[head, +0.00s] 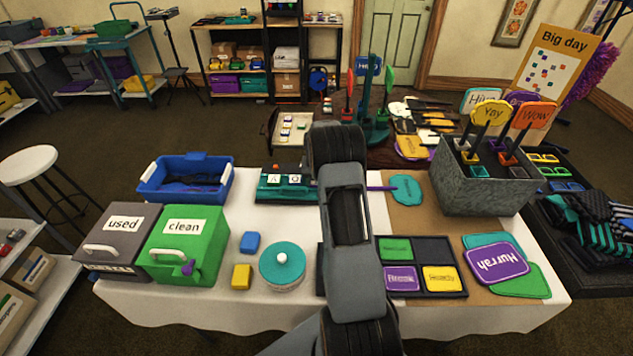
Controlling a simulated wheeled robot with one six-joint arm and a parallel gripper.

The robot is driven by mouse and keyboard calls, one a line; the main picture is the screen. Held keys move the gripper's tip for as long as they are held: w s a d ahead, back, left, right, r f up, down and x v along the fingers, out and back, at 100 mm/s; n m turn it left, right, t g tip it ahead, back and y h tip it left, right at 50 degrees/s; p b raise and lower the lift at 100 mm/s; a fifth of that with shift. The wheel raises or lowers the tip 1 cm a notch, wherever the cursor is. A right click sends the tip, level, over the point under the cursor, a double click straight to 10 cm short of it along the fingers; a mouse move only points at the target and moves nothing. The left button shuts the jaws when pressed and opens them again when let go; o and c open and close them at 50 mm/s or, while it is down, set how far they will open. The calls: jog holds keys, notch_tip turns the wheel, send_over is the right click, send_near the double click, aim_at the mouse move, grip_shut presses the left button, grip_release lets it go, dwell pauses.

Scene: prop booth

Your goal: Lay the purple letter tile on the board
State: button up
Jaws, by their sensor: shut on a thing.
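My gripper is hidden behind my own arm, which rises through the middle of the head view. I cannot make out a purple letter tile for certain, nor what the gripper has. A teal rack (262,190) with white letter tiles (285,180) stands at the back of the white table, left of my arm. A dark sectioned board (433,250) lies right of my arm, with green, purple and yellow labelled pieces in its sections; my arm covers its left part. I cannot tell which of these is the task's board.
On the table are a blue bin (160,193), a green box (190,250), a grey box (117,238), a round teal-lidded tin (283,266), small blue (250,242) and yellow (241,276) blocks. At right, a grey sign holder (480,192) and purple sign (497,262).

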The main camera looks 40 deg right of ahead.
jog(key=o, duration=0.5)
jog(key=shift+f, duration=0.15)
jog(key=o, duration=0.4)
jog(key=shift+o, duration=0.2)
